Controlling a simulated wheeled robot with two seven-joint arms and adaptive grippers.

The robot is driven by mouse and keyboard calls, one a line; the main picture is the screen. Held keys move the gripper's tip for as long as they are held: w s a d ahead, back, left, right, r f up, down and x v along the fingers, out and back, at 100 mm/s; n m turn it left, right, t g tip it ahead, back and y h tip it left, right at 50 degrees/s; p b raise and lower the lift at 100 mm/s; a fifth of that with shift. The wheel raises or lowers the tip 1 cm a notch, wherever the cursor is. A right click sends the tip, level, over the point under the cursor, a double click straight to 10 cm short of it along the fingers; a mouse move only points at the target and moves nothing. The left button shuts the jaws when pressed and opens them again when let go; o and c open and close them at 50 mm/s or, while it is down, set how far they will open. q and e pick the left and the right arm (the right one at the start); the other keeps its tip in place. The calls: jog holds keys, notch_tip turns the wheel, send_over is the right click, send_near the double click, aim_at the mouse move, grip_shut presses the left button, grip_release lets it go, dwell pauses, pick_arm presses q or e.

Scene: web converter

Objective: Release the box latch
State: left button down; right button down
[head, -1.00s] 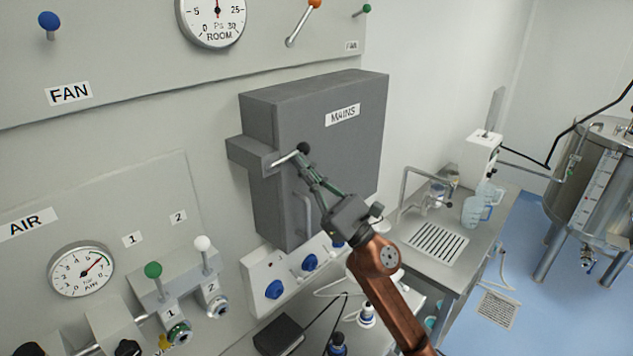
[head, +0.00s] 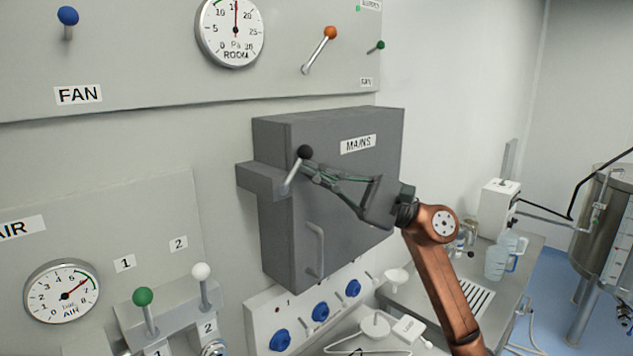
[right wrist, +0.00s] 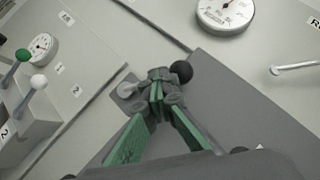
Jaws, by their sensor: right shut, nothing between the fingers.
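The grey mains box (head: 350,200) is on the wall, its door closed, with a "MAINS" label. At its left edge is a grey latch block (head: 262,180) carrying a metal latch lever (head: 292,175) with a black ball (head: 305,152). The lever points up, leaning slightly right. My right gripper (head: 308,171) is shut and empty, its fingertips at the lever just below the ball; contact cannot be told. In the right wrist view the shut fingertips (right wrist: 157,88) hide the lever's middle, between its pale base end (right wrist: 127,90) and the black ball (right wrist: 181,71). My left gripper is out of view.
A vertical door handle (head: 317,248) is on the box front, below my right gripper. A panel with blue knobs (head: 321,311) is under the box. Valve levers with green (head: 143,296) and white (head: 201,271) balls stand at lower left. Free space lies right of the box.

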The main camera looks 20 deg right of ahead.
jog(key=n+g, duration=0.1)
jog(key=a+n+h, duration=0.1)
jog(key=r+n+g+p, duration=0.1)
jog(key=shift+s+a+n+g+h, duration=0.15)
jog(key=shift+s+n+g+h, duration=0.1)
jog(key=shift+n+g+h, duration=0.05)
jog(key=f+b+v, duration=0.1)
jog(key=b+v, duration=0.1)
jog(key=v, duration=1.2)
jog(key=shift+s+b, duration=0.15)
jog(key=shift+b, duration=0.2)
jog(key=shift+a+f, duration=0.1)
jog(key=shift+a, duration=0.1)
